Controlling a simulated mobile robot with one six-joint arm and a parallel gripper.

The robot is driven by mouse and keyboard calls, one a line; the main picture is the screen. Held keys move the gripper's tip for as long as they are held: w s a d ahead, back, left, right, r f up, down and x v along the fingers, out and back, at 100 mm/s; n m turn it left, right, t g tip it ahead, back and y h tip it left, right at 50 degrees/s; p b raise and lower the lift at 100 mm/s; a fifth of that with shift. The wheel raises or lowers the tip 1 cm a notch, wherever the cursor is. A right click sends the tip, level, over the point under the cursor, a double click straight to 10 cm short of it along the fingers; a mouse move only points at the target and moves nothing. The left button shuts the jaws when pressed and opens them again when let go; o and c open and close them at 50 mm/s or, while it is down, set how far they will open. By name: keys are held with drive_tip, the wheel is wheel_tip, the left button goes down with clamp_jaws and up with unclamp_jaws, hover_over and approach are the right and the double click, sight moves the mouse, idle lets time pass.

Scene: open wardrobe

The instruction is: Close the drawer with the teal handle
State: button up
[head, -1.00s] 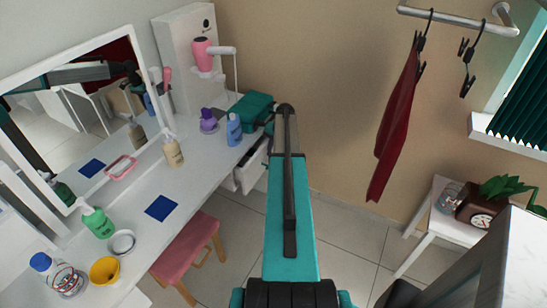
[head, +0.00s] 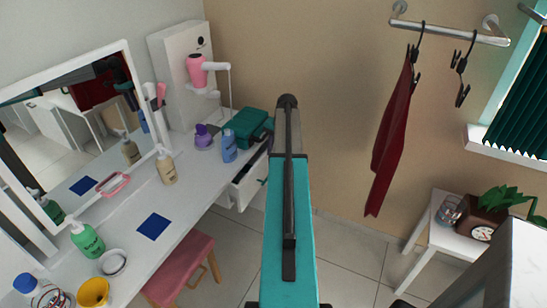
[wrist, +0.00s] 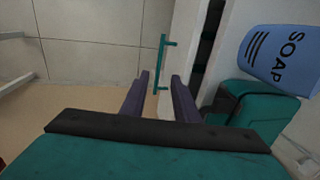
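The open white drawer (head: 243,188) juts out under the right end of the vanity in the head view, partly behind my arm. Its white front also shows in the wrist view (wrist: 184,45), with a dark gap behind it. The teal handle (wrist: 162,58) is a slim bar on that front, standing upright in the wrist picture. My gripper (wrist: 160,78) is open, its two dark fingers apart and pointing at the drawer front. The handle appears between and beyond the fingertips; I cannot tell whether they touch. In the head view my arm hides the gripper's fingers.
A blue soap bottle (wrist: 280,55) and a teal case (wrist: 262,112) are close on the right in the wrist view. The vanity top (head: 190,200) holds several bottles. A pink stool (head: 182,268) stands below it. A red cloth (head: 392,140) hangs at right.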

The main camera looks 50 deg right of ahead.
drive_tip(key=shift+r, duration=0.15)
clamp_jaws()
drive_tip(key=w+a+r+n+t+y+b, duration=0.2)
drive_tip(key=w+a+n+t+y+b, duration=0.25)
drive_tip(key=a, duration=0.45)
drive_tip(key=s+d+f+m+t+h+b, duration=0.1)
drive_tip(key=s+d+f+t+b, duration=0.3)
drive_tip(key=b, duration=0.7)
drive_tip(key=s+d+f+m+t+h+b, duration=0.1)
drive_tip(key=s+d+f+m+t+b, duration=0.2)
drive_tip(key=s+f+t+b, duration=0.4)
drive_tip(key=shift+s+d+f+b, duration=0.65)
drive_tip(key=shift+s+f+b, duration=0.65)
drive_tip(key=shift+s+b, duration=0.75)
